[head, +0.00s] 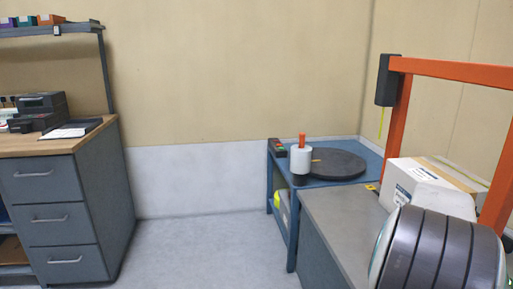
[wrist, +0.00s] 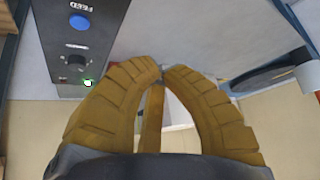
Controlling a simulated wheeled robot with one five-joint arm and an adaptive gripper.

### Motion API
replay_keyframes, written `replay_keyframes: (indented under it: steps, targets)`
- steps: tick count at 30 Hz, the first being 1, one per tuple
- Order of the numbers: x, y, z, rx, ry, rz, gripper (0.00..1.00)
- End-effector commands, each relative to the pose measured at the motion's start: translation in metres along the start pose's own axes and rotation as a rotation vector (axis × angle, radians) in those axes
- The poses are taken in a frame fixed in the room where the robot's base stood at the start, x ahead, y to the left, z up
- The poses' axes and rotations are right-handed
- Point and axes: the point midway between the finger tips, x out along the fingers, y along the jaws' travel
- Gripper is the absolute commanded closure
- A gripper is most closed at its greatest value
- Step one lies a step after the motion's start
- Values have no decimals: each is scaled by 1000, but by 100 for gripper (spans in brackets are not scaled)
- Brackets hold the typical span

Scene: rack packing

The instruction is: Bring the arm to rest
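My gripper (wrist: 160,74) shows in the wrist view with two tan, ridged fingers. They curve in and their tips come together, with nothing seen held between them. A black panel (wrist: 72,50) with the label FEED, a blue button, a knob and a small green light is at the upper left of that view. The panel seems apart from the fingers. My gripper does not show in the head view.
A blue table (head: 333,182) bears a dark round disc (head: 340,165) and a white roll (head: 300,160) with an orange handle. A grey conveyor-like surface (head: 335,210), white carton (head: 415,185) and orange frame (head: 455,70) stand right. Drawers (head: 55,220) stand left; floor between is clear.

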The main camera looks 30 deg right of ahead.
Motion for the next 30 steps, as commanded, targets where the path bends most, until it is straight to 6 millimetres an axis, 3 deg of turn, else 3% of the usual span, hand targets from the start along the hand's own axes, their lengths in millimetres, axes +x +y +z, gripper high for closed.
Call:
replay_keyframes:
  steps: [1,6,12,16,21,24,30]
  targets:
    - [-37,-31,-4,-60,-11,-39,100]
    - [-117,-107,23,-245,-66,-149,100]
    - [-212,-162,71,-469,-128,-266,100]
    - [-270,-178,105,-617,-166,-334,100]
    - [-331,-179,143,-791,-207,-404,100]
    - [-356,-174,160,-874,-224,-435,100]
    - [-383,-162,181,-982,-247,-471,100]
